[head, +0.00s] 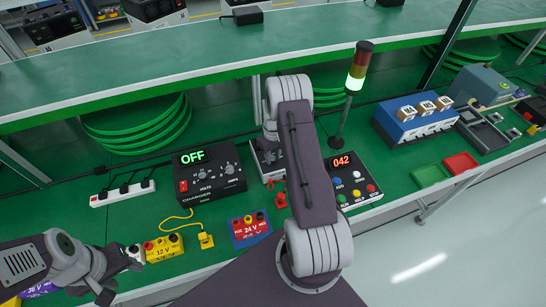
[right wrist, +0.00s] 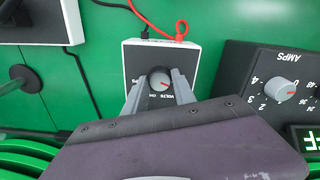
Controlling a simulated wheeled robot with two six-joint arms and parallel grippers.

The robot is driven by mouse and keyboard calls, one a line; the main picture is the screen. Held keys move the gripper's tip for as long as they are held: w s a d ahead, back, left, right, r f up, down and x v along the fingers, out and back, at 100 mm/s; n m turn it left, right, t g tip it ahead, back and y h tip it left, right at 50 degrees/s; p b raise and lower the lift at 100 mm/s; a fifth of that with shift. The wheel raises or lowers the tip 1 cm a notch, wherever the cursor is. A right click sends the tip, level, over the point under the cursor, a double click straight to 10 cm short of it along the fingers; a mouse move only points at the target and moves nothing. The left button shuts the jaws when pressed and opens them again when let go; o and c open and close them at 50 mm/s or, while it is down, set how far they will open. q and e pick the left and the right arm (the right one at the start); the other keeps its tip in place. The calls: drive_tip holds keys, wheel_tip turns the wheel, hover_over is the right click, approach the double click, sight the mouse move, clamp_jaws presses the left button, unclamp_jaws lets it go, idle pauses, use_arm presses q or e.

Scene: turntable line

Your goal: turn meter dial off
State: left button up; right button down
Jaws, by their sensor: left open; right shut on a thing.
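The meter (head: 265,160) is a small dark-faced box with a pale casing on the green bench in the head view, partly hidden by my right arm. In the right wrist view the meter (right wrist: 190,58) shows its round grey dial (right wrist: 159,78) with a red mark, and upside-down lettering around it. My right gripper (right wrist: 160,90) has a finger on each side of the dial and is shut on it. The fingers cover part of the markings. My left gripper (head: 121,274) is open and empty near the bench's front edge, beside the yellow 12 V battery (head: 163,248).
A black charger (head: 208,182) reading OFF stands left of the meter. A button panel (head: 355,180) reading 042 and a lit signal tower (head: 356,80) stand to the right. Red leads (right wrist: 150,25) run from the meter.

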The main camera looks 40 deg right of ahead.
sight(273, 158)
drive_tip(key=shift+n, duration=0.7)
drive_tip(key=c, duration=1)
unclamp_jaws()
drive_tip(key=shift+c, duration=0.2)
wheel_tip(273, 158, up, 9)
drive_tip(key=b, duration=0.1)
